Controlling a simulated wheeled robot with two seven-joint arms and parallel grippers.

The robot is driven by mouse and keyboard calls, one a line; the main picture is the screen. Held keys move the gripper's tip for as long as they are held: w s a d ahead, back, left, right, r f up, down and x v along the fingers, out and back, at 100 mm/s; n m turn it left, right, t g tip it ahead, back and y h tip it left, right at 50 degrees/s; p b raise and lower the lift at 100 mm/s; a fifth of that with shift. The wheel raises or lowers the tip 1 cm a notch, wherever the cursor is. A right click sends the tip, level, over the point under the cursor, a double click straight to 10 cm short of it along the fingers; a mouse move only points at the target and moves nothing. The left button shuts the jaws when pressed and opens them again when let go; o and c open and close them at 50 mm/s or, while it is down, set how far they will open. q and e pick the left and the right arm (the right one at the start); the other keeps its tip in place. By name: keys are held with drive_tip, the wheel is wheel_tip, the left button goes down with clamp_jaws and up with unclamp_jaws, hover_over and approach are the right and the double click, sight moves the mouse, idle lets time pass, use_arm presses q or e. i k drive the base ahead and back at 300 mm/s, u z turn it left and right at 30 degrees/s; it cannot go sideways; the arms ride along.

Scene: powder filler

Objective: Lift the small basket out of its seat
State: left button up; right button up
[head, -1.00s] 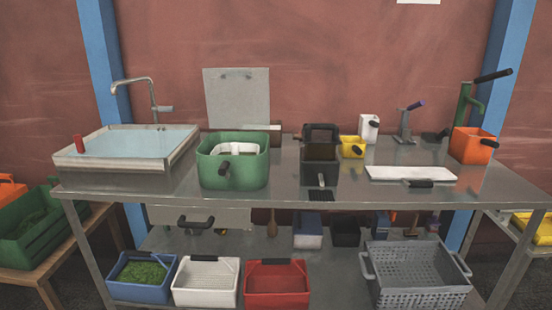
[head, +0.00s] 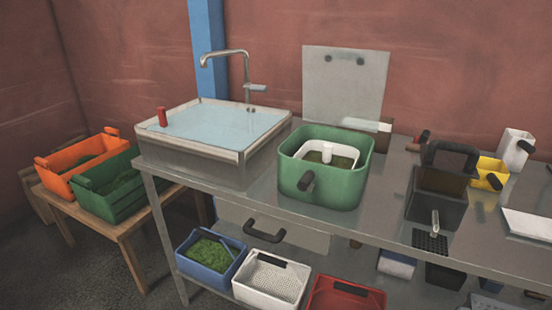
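A white basket-like insert (head: 314,150) sits down inside a green tub (head: 335,188) on the metal table. A short white post rises from its middle, and greenish material shows in it. The tub has a dark handle on its front. I cannot tell for sure that this insert is the small basket. A dark box (head: 436,205) with a black raised handle stands to the right, with a small metal lever and a black grate in front. Neither of my grippers is in view.
A water-filled sink (head: 215,132) with a tap stands left on the table (head: 392,232). An upright metal plate (head: 345,88) is behind the tub. A yellow container (head: 487,173) and a white jug (head: 513,150) stand right. Blue (head: 210,262), white (head: 268,286) and red bins are below.

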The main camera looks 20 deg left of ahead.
sight(343, 156)
drive_tip(key=u, duration=2.45)
drive_tip(key=i, duration=1.6)
drive_tip(key=z, duration=2.6)
